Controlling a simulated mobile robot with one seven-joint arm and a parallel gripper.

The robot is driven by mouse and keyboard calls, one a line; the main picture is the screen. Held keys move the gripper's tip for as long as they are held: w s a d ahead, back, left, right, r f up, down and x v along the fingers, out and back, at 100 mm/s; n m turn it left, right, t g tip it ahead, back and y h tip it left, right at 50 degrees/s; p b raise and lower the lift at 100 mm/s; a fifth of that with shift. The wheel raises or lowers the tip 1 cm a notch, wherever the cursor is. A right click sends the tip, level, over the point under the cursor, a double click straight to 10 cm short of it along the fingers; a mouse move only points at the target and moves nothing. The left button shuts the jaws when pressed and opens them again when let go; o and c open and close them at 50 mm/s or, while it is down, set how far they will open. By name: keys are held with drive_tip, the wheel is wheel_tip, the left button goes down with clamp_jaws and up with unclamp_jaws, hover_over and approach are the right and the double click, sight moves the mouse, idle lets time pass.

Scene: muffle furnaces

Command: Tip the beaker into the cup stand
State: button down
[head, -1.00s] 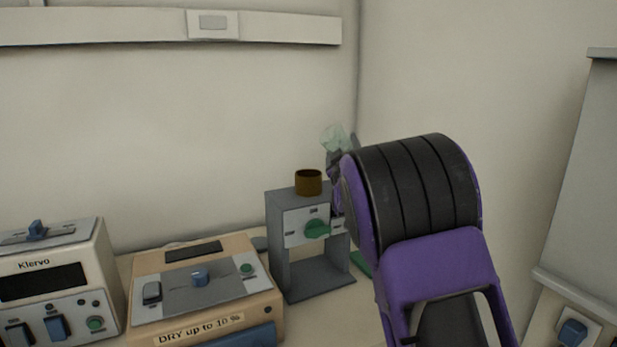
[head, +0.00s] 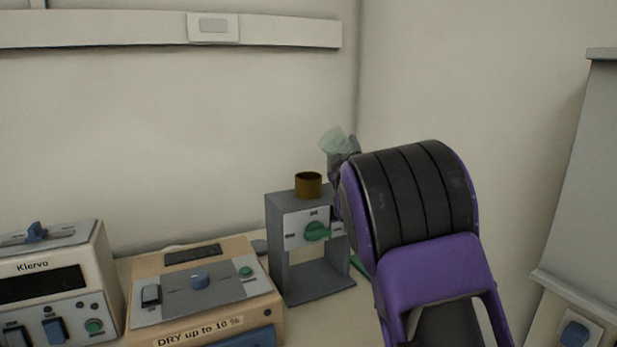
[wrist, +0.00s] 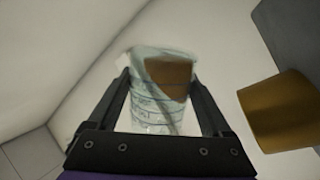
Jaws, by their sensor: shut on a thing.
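A clear greenish beaker (head: 337,141) is held at the end of my arm, above and to the right of the cup stand. In the wrist view the beaker (wrist: 160,95) sits between the two fingers of my gripper (wrist: 165,105), which is shut on it. Something brown shows inside or through the beaker. In the head view the beaker looks tilted. The grey cup stand (head: 318,289) has a green knob on its front. A brown cup (head: 308,185) stands on its top; it also shows at the right of the wrist view (wrist: 282,112), apart from the beaker.
A tan box with a "DRY up to 10 %" label (head: 258,300) stands left of the stand. A white Klervo unit (head: 60,262) is at far left. Walls close in behind and to the right. A grey panel (head: 590,200) stands at the right.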

drive_tip(key=shift+n, duration=0.4)
drive_tip(key=shift+n+t, duration=0.3)
drive_tip(key=shift+n, duration=0.3)
drive_tip(key=shift+y, duration=0.4)
drive_tip(key=shift+f+n, duration=0.1)
drive_tip(key=shift+n, duration=0.4)
drive_tip(key=shift+f+n+y, duration=0.1)
drive_tip(key=shift+n+y, duration=0.3)
drive_tip(key=shift+a, duration=0.1)
